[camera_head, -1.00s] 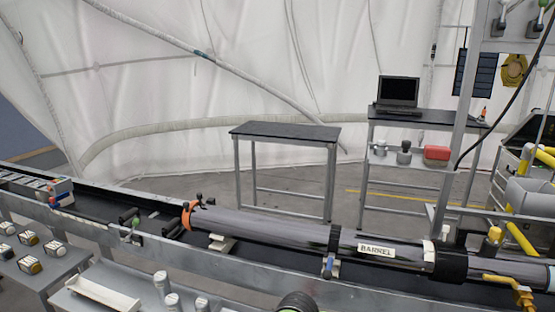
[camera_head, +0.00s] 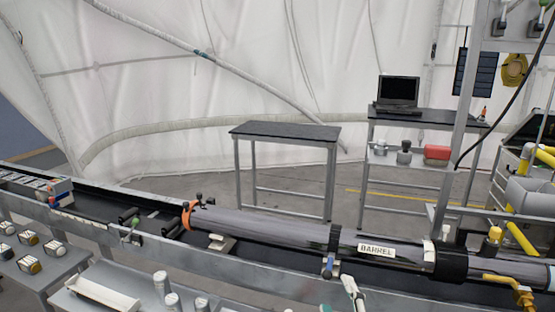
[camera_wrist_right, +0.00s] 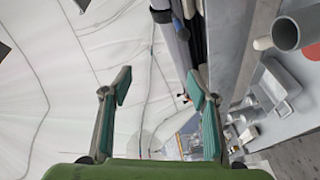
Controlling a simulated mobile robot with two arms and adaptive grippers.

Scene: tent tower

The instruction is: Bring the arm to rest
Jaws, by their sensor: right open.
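The barrel also shows at the top of that view (camera_wrist_right: 178,48), apart from the fingers. In the head view the barrel lies along a dark rail and carries a white BARREL label. My left gripper is not in view.
A metal bench edge (camera_head: 190,262) runs along the near side of the barrel. A white tray (camera_head: 105,293) and several upright cylinders stand at the bottom left. An empty dark-topped table (camera_head: 285,132) and a table with a laptop (camera_head: 398,92) stand behind.

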